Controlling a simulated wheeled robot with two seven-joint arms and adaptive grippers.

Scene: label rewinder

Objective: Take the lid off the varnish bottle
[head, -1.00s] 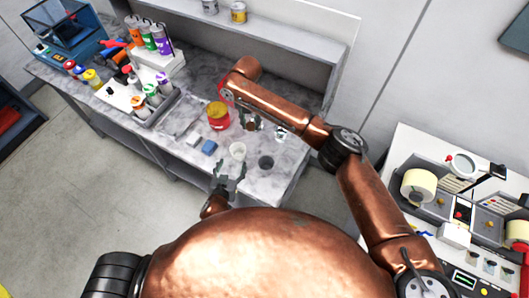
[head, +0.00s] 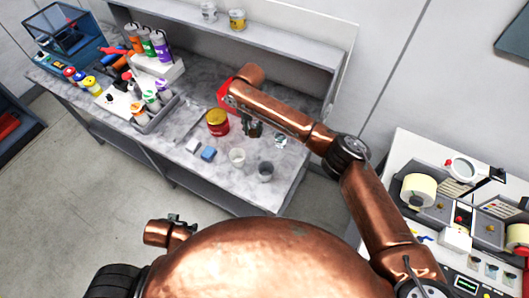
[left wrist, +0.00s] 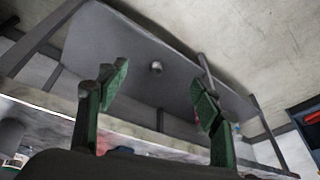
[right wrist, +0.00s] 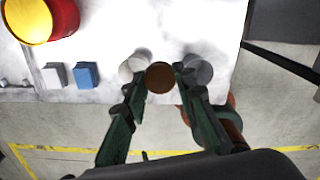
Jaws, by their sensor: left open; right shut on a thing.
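My right gripper (head: 252,131) is over the table and shut on a brown round thing. In the right wrist view this brown round thing (right wrist: 160,77) shows as a disc between the fingertips. I cannot tell whether it is the varnish bottle's lid alone or the bottle's top, because anything below it is hidden. My left gripper (head: 175,220) is off the table, low in front of my body. In the left wrist view it (left wrist: 158,88) is open and empty, with the table's underside beyond the fingers.
A white cup (head: 237,157) and a grey cup (head: 265,171) stand near the table's front edge. A red can with a yellow top (head: 217,122), a blue block (head: 208,154) and a white block (head: 192,146) are left of them. Bottles and a rack fill the table's left part.

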